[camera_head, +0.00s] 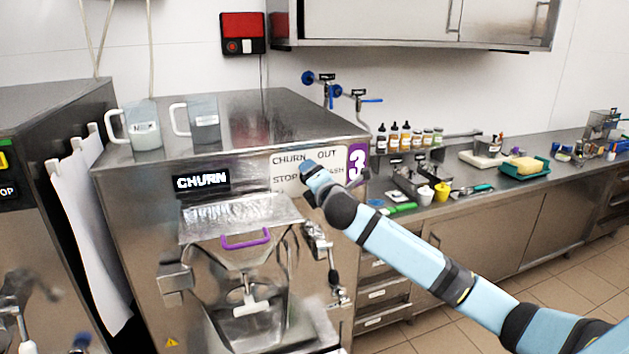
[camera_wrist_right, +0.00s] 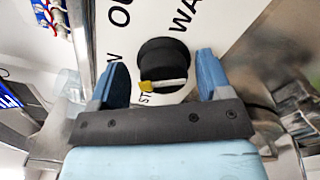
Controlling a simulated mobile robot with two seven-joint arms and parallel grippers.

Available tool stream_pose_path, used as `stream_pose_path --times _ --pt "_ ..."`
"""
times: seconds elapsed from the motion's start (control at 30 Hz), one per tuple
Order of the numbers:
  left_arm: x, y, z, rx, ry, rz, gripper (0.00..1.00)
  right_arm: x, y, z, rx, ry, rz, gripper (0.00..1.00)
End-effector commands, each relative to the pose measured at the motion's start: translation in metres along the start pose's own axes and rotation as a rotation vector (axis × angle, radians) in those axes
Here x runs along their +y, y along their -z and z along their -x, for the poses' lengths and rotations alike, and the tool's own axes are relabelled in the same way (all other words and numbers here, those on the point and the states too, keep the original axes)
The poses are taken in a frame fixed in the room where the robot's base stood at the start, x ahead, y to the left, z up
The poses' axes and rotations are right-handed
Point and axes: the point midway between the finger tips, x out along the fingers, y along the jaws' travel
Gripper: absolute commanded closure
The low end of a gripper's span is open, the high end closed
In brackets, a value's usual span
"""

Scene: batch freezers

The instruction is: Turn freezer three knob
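Freezer three (camera_head: 240,110) is a steel batch freezer with a purple "3" label and a display (camera_head: 201,180) reading CHURN. Its white dial plate (camera_head: 285,174) carries the words CHURN, OUT, STOP and WASH. The black round knob (camera_wrist_right: 163,60) with a white and yellow pointer shows in the right wrist view; in the head view my right arm hides it. My right gripper (camera_wrist_right: 158,78) is open, its two blue fingers on either side of the knob with gaps visible. It also shows from behind at the dial plate in the head view (camera_head: 308,172). My left gripper is not in view.
Two clear jugs (camera_head: 143,126) (camera_head: 204,120) stand on the freezer top. A purple-handled hatch (camera_head: 246,240) is on its front. Another freezer (camera_head: 45,130) with white towels stands at left. A counter (camera_head: 520,182) with bottles and tools runs along the right.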

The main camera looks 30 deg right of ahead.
Motion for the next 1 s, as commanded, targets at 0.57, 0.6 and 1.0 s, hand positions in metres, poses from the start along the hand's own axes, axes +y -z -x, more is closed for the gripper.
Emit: stream_pose_path --times 0.57,0.6,1.0 --pt "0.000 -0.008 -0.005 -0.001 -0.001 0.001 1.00 -0.005 0.004 0.038 0.005 0.003 0.003 0.26" --pt "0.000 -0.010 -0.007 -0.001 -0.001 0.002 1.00 -0.005 0.004 0.047 0.006 0.002 0.002 0.26" --pt "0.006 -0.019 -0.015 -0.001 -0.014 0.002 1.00 -0.003 0.003 0.126 0.004 0.003 0.002 0.26"
